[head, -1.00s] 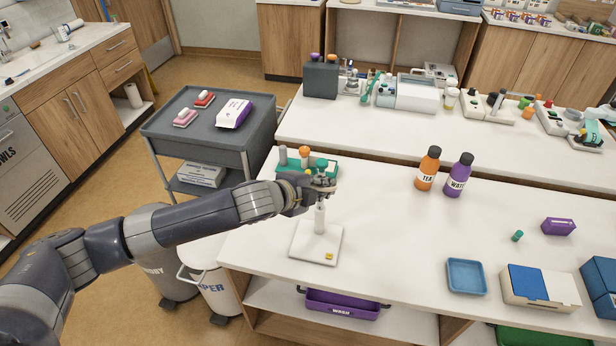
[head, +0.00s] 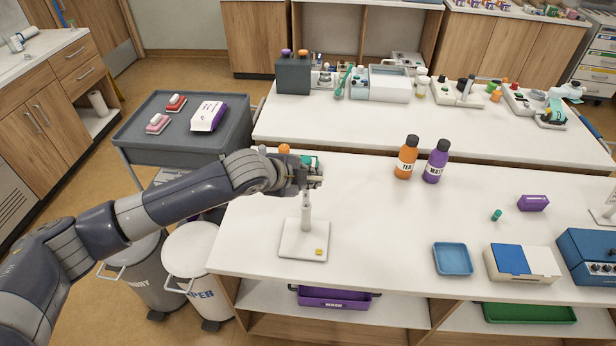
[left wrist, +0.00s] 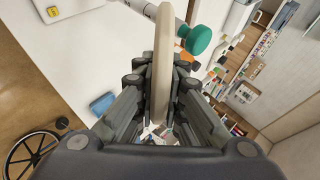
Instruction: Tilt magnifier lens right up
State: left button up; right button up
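The magnifier stands on the front table, with a flat white base (head: 303,241) and an upright post (head: 306,212). My left gripper (head: 308,178) is at the top of the post and hides most of the head there. In the left wrist view, the beige lens rim (left wrist: 163,45) shows edge-on between the fingers of my left gripper (left wrist: 165,88), which look shut on it. A teal knob (left wrist: 199,40) and part of the white post (left wrist: 142,9) show beside the rim. The lens face is hidden, so its exact tilt is unclear. My right gripper is not in view.
An orange bottle (head: 406,158) and a purple bottle (head: 436,162) stand right of the magnifier. A blue tray (head: 453,259) and a blue-lidded box (head: 522,262) sit farther right. The table between is clear.

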pick_arm(q)
jog(key=o, duration=0.4)
jog(key=shift+o, duration=0.2)
jog(key=shift+s+a+r, duration=0.1)
jog(key=shift+a+r, duration=0.05)
jog(key=shift+s+a+r, duration=0.1)
jog(key=shift+s+r, duration=0.1)
jog(key=shift+r, duration=0.05)
jog(key=v, duration=1.1)
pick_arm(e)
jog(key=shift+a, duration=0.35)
pick_arm(q)
jog(key=shift+f, duration=0.1)
